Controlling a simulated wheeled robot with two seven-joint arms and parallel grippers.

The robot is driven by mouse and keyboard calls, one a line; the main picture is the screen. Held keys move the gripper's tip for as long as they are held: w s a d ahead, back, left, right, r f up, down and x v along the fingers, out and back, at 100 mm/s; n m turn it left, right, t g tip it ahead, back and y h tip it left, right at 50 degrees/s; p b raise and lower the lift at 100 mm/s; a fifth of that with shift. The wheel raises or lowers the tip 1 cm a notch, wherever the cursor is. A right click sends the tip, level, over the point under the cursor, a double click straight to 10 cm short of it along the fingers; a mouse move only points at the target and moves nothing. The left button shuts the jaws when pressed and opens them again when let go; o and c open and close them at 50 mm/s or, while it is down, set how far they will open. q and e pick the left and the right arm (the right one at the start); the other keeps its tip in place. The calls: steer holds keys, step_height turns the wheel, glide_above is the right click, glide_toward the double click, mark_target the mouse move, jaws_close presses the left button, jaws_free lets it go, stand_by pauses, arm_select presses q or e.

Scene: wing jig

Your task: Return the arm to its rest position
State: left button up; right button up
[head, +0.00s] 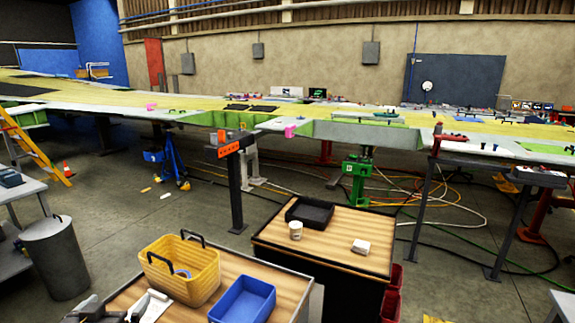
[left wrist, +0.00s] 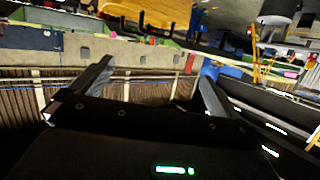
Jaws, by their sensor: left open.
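My left gripper (head: 112,311) shows at the bottom left edge of the head view, low beside the near wood-topped cart (head: 128,290), and is partly cut off by the frame. In the left wrist view my left gripper (left wrist: 153,88) has its two fingers spread wide with nothing between them. That view is tilted, with the room appearing upside down. My right gripper is in neither view.
A yellow basket (head: 182,270) and a blue bin (head: 243,300) stand on the near cart. A second cart (head: 330,246) holds a black tray (head: 310,212), a white cup (head: 296,230) and a white block (head: 361,246). A grey trash can (head: 56,258) stands left. Cables cross the floor beyond.

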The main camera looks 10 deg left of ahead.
arm_select(q)
steer(key=s+d+f+m+g+h, duration=0.45)
steer(key=s+d+f+g, duration=0.55)
steer(key=s+d+f, duration=1.15)
step_height(320, 180, down, 29)
steer(key=a+g+b, duration=0.2)
steer(key=s+a+f+g+b, duration=0.1)
steer(key=s+a+f, duration=0.1)
steer(key=s+f, duration=1.4)
steer(key=shift+s+a+f+m, duration=0.35)
steer(key=shift+a+f, duration=0.05)
steer(key=shift+f, duration=0.3)
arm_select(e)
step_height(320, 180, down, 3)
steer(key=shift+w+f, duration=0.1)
arm_select(q)
steer(key=shift+y, duration=0.25)
